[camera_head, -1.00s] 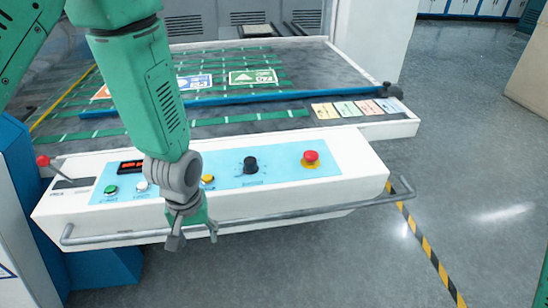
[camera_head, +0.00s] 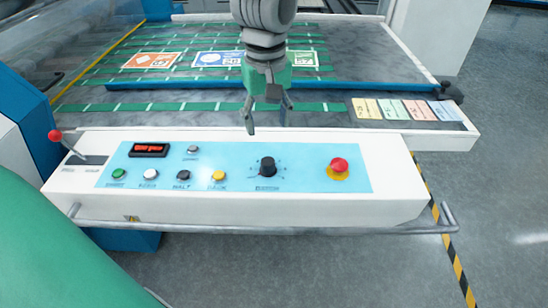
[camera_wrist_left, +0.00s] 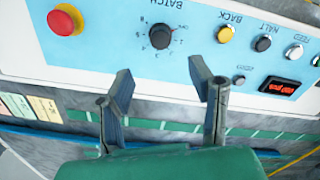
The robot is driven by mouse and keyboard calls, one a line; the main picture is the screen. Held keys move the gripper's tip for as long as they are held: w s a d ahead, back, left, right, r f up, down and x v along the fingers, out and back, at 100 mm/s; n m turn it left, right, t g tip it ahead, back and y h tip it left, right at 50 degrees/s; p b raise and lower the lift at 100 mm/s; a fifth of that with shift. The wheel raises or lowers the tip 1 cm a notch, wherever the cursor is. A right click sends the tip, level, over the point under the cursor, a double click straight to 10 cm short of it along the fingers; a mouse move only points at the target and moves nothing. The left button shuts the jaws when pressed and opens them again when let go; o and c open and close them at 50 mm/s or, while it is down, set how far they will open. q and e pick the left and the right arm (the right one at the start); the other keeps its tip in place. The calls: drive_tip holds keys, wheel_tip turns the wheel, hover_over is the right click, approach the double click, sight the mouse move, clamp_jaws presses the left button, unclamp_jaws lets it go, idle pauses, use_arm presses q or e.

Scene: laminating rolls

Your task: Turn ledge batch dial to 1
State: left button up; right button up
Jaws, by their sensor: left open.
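The batch dial (camera_head: 267,167) is a black knob on the light blue panel of the white ledge, between the yellow button and the red stop button. It also shows in the left wrist view (camera_wrist_left: 161,37), with a printed scale around it and the word BATCH. Where its pointer stands is too small to read surely. My left gripper (camera_head: 267,131) is open and empty, above and behind the dial in the head view. In the left wrist view its two fingers (camera_wrist_left: 163,84) stand apart, short of the dial and not touching it. My right gripper is not in view.
A red stop button (camera_head: 339,165) is right of the dial, a yellow button (camera_head: 218,175) left. A red-knobbed lever (camera_head: 57,137) stands at the ledge's left end. A grey rail (camera_head: 260,230) runs along the front. Coloured cards (camera_head: 405,110) lie behind.

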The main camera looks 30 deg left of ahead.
sight(268, 161)
use_arm(q)
wheel_tip(268, 161, down, 12)
drive_tip(key=shift+w+r+b, duration=0.1)
drive_tip(key=shift+b, duration=0.7)
clamp_jaws()
